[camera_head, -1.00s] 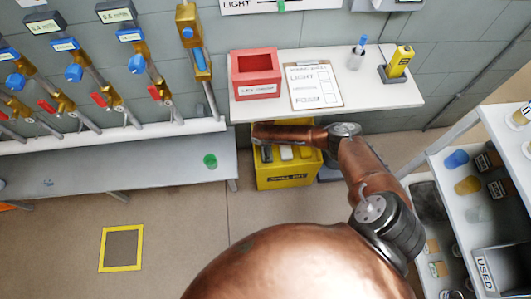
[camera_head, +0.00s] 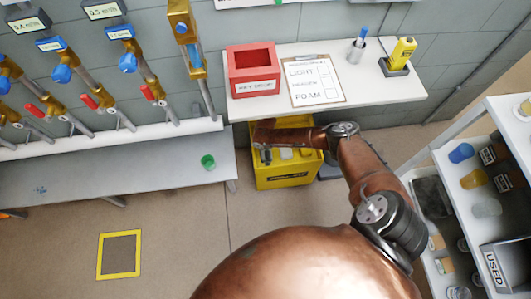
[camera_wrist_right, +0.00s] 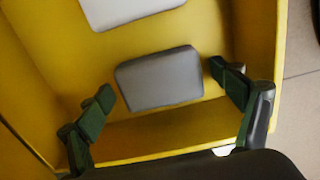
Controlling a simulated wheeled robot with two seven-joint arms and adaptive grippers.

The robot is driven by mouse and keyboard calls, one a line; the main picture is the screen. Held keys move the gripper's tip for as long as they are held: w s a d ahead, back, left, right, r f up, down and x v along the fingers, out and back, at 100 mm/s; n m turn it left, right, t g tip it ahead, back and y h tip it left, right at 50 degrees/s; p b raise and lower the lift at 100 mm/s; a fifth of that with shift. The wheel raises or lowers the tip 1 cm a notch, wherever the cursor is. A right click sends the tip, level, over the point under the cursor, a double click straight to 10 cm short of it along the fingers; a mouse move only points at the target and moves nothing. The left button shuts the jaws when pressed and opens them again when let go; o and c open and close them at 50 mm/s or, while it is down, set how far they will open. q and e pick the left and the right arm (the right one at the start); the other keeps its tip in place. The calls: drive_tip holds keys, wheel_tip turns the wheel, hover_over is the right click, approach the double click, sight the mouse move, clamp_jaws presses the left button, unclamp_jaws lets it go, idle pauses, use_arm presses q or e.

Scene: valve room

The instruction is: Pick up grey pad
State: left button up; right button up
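The grey pad (camera_wrist_right: 160,77) lies in the yellow bin, seen in the right wrist view. It is a rounded grey block and sits between and just beyond the fingertips of my right gripper (camera_wrist_right: 159,93). The right gripper is open, one green-padded finger on each side, and the pad appears free of both. In the head view my right arm reaches over the yellow bin (camera_head: 285,177) under the shelf, and its gripper is hidden there. My left gripper is not in view.
A white pad (camera_wrist_right: 128,8) lies farther up in the bin. Above the bin, a white shelf (camera_head: 395,92) carries a red box (camera_head: 253,85), a clipboard (camera_head: 314,96) and a yellow device (camera_head: 401,53). A shelf rack stands at right; a green cup (camera_head: 208,162) stands on the left bench.

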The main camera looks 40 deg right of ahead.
drive_tip(key=c, duration=1)
drive_tip(key=shift+c, duration=0.2)
drive_tip(key=shift+r, duration=0.15)
drive_tip(key=shift+r, duration=0.3)
drive_tip(key=r+p, duration=0.2)
drive_tip(key=r, duration=0.1)
drive_tip(key=s+a+r+p, duration=0.1)
drive_tip(key=shift+r, duration=0.35)
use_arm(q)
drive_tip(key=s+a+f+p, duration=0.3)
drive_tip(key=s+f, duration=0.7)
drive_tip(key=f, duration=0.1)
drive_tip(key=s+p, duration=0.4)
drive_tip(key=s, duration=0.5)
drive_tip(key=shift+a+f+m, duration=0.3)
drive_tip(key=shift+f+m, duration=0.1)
use_arm(e)
drive_tip(key=s+a+r, duration=0.7)
drive_tip(key=s+a, duration=0.1)
drive_tip(key=s, duration=0.1)
drive_tip(key=shift+s+a+r, duration=0.15)
drive_tip(key=shift+s+r, duration=0.05)
drive_tip(key=shift+s, duration=0.05)
